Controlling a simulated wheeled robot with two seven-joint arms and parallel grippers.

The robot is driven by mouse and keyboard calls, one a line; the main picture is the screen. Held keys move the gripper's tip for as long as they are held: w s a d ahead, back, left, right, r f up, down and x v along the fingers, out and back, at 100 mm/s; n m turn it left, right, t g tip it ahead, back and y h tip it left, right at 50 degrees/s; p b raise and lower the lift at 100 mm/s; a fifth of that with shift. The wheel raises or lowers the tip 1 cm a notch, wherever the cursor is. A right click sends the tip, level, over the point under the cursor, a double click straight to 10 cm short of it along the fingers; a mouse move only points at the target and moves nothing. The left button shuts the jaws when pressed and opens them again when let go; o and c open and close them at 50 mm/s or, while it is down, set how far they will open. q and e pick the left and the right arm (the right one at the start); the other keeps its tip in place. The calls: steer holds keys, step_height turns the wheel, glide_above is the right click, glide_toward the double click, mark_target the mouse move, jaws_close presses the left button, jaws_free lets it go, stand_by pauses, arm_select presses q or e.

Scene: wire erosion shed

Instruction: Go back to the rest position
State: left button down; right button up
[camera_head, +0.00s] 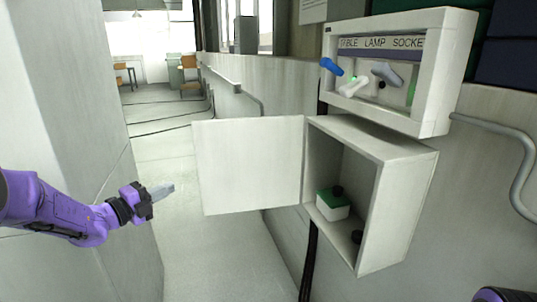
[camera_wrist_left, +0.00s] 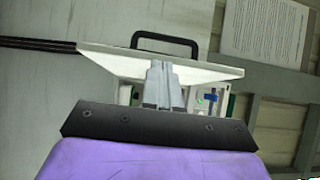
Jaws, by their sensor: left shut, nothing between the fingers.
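My left gripper (camera_head: 163,191) reaches in from the left on its purple arm. Its grey fingers are together with nothing between them, and it hangs in free air left of the open cabinet door (camera_head: 248,165). In the left wrist view the shut fingers (camera_wrist_left: 165,75) point at the white door (camera_wrist_left: 100,56), which has a black handle (camera_wrist_left: 165,38). My right gripper is not seen; only a purple bit of my right arm shows at the lower right corner of the head view.
The open white cabinet (camera_head: 400,190) on the wall holds a green-and-white box (camera_head: 333,204) and a dark round thing (camera_head: 357,237). Above it is a framed panel (camera_head: 437,75) with blue, white and grey levers. A pale wall (camera_head: 75,110) stands at left; the floor between is clear.

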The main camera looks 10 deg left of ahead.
arm_select(q)
steer(key=s+d+f+n+g+y, duration=0.25)
steer(key=f+n+y, duration=0.25)
steer(key=f+n, duration=0.65)
steer(key=s+d+f+n+g+y, duration=0.1)
steer(key=s+f+n+y, duration=0.3)
steer(key=f+n, duration=0.7)
steer(key=s+d+f+n+g, duration=0.2)
steer(key=s+f, duration=0.3)
steer(key=s, duration=0.5)
steer(key=s+d+f+n+g+y+p, duration=0.1)
steer(key=s+d+f+g, duration=0.3)
steer(key=s, duration=0.7)
steer(key=s+d+f+n+g, duration=0.2)
steer(key=s+f+n+g, duration=0.2)
steer(key=s+f, duration=0.4)
steer(key=shift+s+d+p, duration=0.4)
steer(key=shift+s, duration=0.75)
